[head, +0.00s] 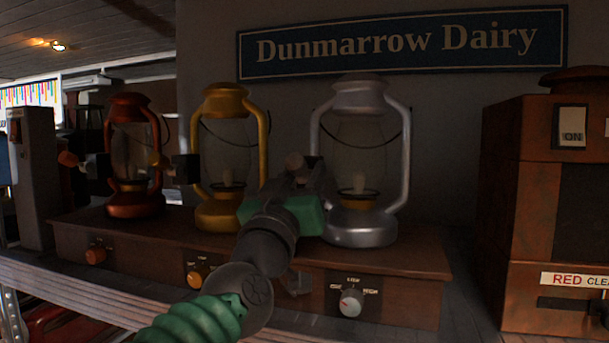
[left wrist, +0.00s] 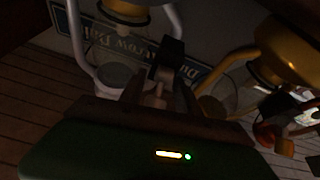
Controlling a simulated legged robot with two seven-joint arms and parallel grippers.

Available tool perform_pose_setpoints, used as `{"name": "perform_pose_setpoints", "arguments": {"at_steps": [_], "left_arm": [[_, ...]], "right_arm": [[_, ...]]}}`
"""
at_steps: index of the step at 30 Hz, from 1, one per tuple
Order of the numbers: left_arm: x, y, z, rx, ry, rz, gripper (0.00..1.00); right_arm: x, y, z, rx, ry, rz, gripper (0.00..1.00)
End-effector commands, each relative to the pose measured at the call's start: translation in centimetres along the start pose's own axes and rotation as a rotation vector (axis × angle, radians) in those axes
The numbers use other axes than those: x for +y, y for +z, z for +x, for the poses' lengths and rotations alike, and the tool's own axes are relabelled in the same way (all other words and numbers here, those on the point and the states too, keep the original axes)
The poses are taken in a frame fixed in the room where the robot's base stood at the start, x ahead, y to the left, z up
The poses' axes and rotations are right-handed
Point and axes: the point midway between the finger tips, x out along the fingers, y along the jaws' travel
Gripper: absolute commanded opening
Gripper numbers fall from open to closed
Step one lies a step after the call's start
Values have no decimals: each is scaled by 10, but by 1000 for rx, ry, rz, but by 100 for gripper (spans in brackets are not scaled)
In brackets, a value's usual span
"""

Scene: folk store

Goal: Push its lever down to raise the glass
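Three lanterns stand in a row in the head view: copper (head: 134,205), gold (head: 216,216) and silver (head: 359,236). Each has a lever on its left side. The silver lantern's pale lever knob (head: 294,161) shows just at my left gripper (head: 306,180), which partly hides the lever. In the left wrist view the knob (left wrist: 157,94) sits between the two dark fingers of my left gripper (left wrist: 160,92), with the lever's black block (left wrist: 171,52) beyond. The fingers look apart around it; contact is unclear. The silver lantern's glass (head: 358,145) sits inside its frame. My right gripper is not visible.
The lanterns stand on a wooden base (head: 130,235) with a dial before each, including a grey dial (head: 351,303). The copper lantern's orange knob (head: 67,159) and the gold lantern's knob (head: 160,160) stick out left. A rusty cabinet (head: 515,190) stands at right.

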Motion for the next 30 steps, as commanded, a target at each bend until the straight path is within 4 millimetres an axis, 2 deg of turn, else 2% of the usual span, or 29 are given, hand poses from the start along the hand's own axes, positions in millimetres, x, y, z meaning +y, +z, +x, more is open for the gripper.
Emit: {"name": "perform_pose_setpoints", "arguments": {"at_steps": [1, 6, 30], "left_arm": [[5, -1, 0, 1, 9, -1, 22], [3, 2, 3, -2, 9, -2, 0], [0, 6, 4, -8, 6, -6, 0]], "right_arm": [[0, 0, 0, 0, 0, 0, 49], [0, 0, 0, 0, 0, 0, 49], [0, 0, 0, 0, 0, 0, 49]]}}
